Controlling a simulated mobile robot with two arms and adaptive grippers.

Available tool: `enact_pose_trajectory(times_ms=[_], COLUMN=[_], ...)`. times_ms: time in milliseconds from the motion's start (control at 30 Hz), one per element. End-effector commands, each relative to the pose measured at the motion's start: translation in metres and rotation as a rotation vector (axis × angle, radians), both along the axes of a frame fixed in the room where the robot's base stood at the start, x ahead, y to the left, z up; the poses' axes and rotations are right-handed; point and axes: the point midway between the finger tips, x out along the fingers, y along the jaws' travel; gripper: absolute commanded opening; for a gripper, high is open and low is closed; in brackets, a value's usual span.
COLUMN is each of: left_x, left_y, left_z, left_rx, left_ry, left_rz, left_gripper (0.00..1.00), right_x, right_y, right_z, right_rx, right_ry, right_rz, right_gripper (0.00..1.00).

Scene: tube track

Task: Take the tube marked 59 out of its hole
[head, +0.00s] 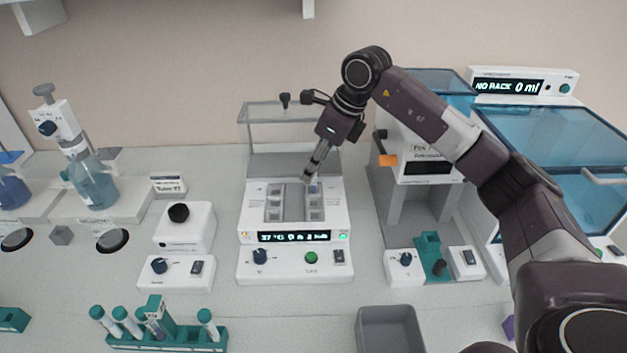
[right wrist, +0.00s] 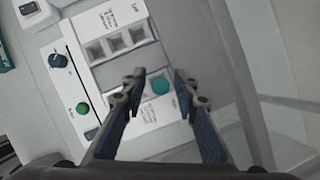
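A tube with a round teal cap (right wrist: 160,86) sits in the heating block (head: 262,205), at the end of a row of square holes. No number can be read on it. My right gripper (right wrist: 158,78) is open above the block, with one finger on each side of the cap and a gap visible to both. In the head view the right gripper (head: 310,176) reaches down over the right-hand part of the block and largely hides the tube. My left gripper is not in view.
The block's clear lid (head: 283,112) stands raised behind it. A teal rack (head: 185,338) with several capped tubes stands at the front left, and a grey bin (head: 390,330) at the front. A white device with a teal holder (head: 428,245) stands to the right.

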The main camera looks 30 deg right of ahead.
Motion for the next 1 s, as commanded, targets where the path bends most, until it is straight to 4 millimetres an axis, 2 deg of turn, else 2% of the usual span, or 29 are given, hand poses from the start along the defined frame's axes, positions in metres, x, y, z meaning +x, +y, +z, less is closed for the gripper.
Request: enact_pose_trajectory(times_ms=[33, 200, 633, 767, 1000], left_x=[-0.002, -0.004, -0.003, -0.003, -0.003], left_y=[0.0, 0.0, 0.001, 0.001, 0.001], left_z=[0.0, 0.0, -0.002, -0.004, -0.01], left_rx=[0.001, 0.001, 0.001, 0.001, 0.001], left_ry=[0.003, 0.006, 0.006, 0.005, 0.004], left_rz=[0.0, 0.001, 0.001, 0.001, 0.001], left_gripper=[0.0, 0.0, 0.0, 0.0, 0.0], right_x=[0.0, 0.0, 0.001, 0.001, 0.001], right_y=[0.0, 0.0, 0.0, 0.0, 0.001], right_z=[0.0, 0.0, 0.007, 0.021, 0.064], right_rx=[0.0, 0.0, 0.0, 0.0, 0.001], right_ry=[0.0, 0.0, -0.003, -0.005, -0.007], right_rz=[0.0, 0.0, -0.001, -0.001, 0.001], right_gripper=[0.2, 0.01, 0.0, 0.0, 0.0])
